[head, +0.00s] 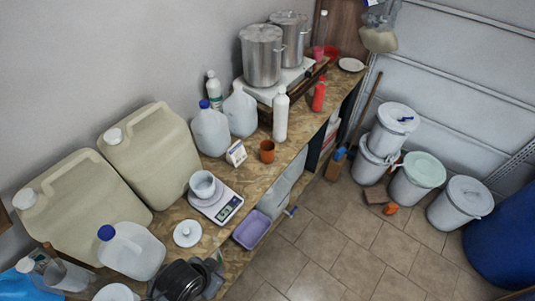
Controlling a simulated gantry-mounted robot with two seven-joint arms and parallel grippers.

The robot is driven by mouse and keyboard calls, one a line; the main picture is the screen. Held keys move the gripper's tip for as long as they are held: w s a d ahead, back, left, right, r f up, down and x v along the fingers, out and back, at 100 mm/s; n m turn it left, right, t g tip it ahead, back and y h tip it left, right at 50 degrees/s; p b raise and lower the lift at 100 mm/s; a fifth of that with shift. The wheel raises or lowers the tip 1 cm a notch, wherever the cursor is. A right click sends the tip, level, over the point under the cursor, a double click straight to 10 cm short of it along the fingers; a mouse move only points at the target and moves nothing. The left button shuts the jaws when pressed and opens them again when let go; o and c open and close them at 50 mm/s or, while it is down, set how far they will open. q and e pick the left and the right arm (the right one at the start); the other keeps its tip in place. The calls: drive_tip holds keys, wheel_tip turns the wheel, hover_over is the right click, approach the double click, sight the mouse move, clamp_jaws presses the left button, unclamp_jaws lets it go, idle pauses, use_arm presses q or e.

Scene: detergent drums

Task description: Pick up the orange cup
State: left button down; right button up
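The orange cup (267,151) stands upright on the wooden counter (213,232), close to its front edge. It is right of a small white box (236,153) and in front of a white bottle (281,118). The cup is fully visible and nothing touches it. Neither my left nor my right gripper shows in the head view.
A kitchen scale (217,203) with a white bowl, a purple tray (251,229) and large beige canisters (150,155) are left of the cup. Steel pots (262,55) and a red bottle (319,94) are behind. White buckets (460,202) stand on the open tiled floor.

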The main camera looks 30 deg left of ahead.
use_arm(q)
drive_tip(key=c, duration=1.8)
unclamp_jaws()
drive_tip(key=o, duration=1.8)
